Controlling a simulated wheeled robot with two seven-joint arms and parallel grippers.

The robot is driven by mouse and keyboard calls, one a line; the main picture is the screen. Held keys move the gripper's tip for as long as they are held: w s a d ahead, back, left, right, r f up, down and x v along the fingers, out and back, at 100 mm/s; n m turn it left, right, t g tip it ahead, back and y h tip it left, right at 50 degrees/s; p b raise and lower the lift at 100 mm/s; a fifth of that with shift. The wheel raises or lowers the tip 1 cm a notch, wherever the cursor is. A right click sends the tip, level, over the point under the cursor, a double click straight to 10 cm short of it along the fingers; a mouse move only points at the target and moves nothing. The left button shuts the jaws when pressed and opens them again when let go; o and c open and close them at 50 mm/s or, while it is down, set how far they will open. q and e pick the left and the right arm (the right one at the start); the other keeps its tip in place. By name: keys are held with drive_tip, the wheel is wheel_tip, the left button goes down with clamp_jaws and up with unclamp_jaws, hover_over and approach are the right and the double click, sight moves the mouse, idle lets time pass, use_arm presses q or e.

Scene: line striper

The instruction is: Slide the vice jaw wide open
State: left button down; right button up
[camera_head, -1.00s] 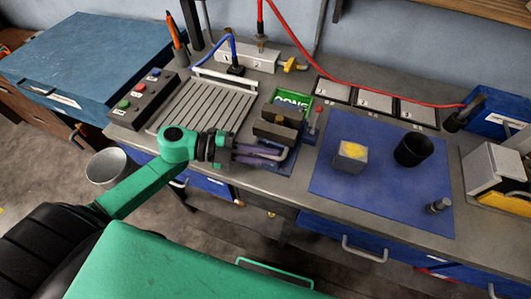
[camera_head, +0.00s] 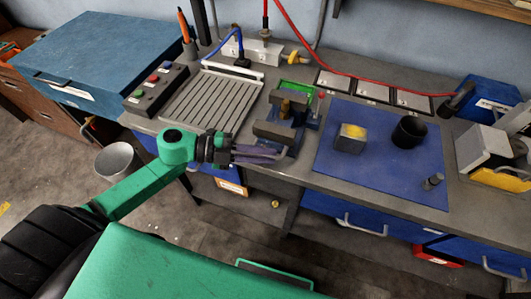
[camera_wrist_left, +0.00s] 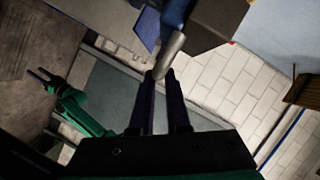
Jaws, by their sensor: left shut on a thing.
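The vice (camera_head: 292,122) stands at the front edge of the bench, with a blue base and dark jaws. Its front jaw (camera_head: 273,133) stands apart from the back jaw (camera_head: 290,96), with a gap between them. My left gripper (camera_head: 276,154) is in front of the vice, at the bench edge. In the left wrist view its fingers (camera_wrist_left: 162,74) are shut on a grey cylindrical handle (camera_wrist_left: 174,50) that leads to the vice. The fingers hide the handle in the head view. My right gripper (camera_wrist_left: 38,76) shows small at the left of the wrist view, its fingers apart.
Left of the vice is a slotted plate (camera_head: 212,103) and a button box (camera_head: 156,88). Right of it, a blue mat (camera_head: 335,180) holds a yellow-topped block (camera_head: 350,138), a black cup (camera_head: 409,131) and a small metal part (camera_head: 432,182). A green box (camera_head: 296,87) stands behind.

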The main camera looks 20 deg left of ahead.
use_arm(q)
drive_tip(key=shift+s+d+f, duration=0.1)
drive_tip(key=shift+s+f, duration=0.1)
drive_tip(key=shift+f, duration=0.15)
drive_tip(key=c, duration=1.1)
unclamp_jaws()
drive_tip(key=shift+w+f, duration=0.1)
drive_tip(key=shift+w, duration=0.05)
drive_tip(key=shift+o, duration=1.1)
drive_tip(key=shift+w, duration=0.15)
use_arm(e)
drive_tip(key=w, duration=0.2)
drive_tip(key=shift+w, duration=0.3)
drive_tip(key=shift+s, duration=0.15)
use_arm(q)
drive_tip(key=b+v, duration=0.2)
drive_tip(key=v, duration=1.2)
drive_tip(key=shift+a+r, duration=0.25)
drive_tip(key=shift+a, duration=0.05)
use_arm(e)
drive_tip(key=shift+s+a+f, duration=0.1)
drive_tip(key=shift+s+f, duration=0.1)
drive_tip(key=shift+f, duration=0.75)
use_arm(q)
drive_tip(key=shift+w, duration=0.1)
